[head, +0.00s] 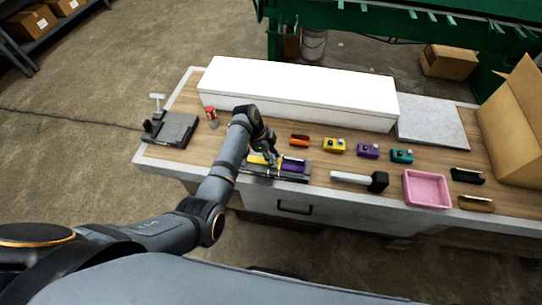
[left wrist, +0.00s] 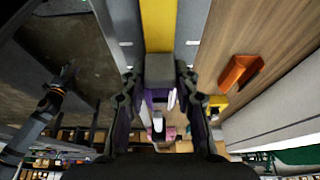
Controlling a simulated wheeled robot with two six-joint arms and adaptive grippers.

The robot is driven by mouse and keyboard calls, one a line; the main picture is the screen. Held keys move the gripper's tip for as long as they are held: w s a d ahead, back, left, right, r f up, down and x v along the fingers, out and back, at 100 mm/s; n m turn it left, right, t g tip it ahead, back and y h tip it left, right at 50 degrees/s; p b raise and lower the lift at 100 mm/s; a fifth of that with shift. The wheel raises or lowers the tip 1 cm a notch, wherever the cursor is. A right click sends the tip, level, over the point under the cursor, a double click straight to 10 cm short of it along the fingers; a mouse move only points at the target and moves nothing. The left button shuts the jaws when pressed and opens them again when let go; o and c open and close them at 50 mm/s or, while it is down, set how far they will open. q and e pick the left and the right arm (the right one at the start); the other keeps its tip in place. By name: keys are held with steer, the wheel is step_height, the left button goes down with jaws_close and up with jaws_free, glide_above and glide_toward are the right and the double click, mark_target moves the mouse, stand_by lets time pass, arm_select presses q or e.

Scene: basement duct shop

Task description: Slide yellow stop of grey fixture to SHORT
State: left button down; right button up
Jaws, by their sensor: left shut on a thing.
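The grey fixture (head: 300,178) lies near the front edge of the bench, with a yellow strip (head: 258,160) on its left part and a purple strip (head: 294,165) on its right part. My left gripper (head: 273,161) is down at the fixture where yellow and purple meet. In the left wrist view its fingers (left wrist: 160,98) are shut on a grey block (left wrist: 160,68), which I take for the stop, at the end of the yellow strip (left wrist: 158,25). The fingers hide part of the stop, and I cannot read any SHORT marking. My right gripper is not in view.
A long white box (head: 300,92) stands behind. Orange (head: 299,140), yellow (head: 334,145), purple (head: 368,150) and teal (head: 401,156) pieces lie behind and right. A mallet (head: 360,180) and pink tray (head: 427,188) are to the right. A black device (head: 172,129) is at left.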

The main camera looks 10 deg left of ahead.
mark_target(263, 160)
arm_select(q)
steer(key=shift+d, duration=0.15)
steer(key=c, duration=1.3)
jaws_free()
steer(key=shift+o, duration=1.4)
steer(key=shift+d, duration=0.2)
steer(key=shift+a+r, duration=0.15)
steer(key=shift+a, duration=0.05)
steer(key=v, duration=1.1)
steer(key=shift+a+r, duration=0.1)
steer(key=shift+r, duration=0.25)
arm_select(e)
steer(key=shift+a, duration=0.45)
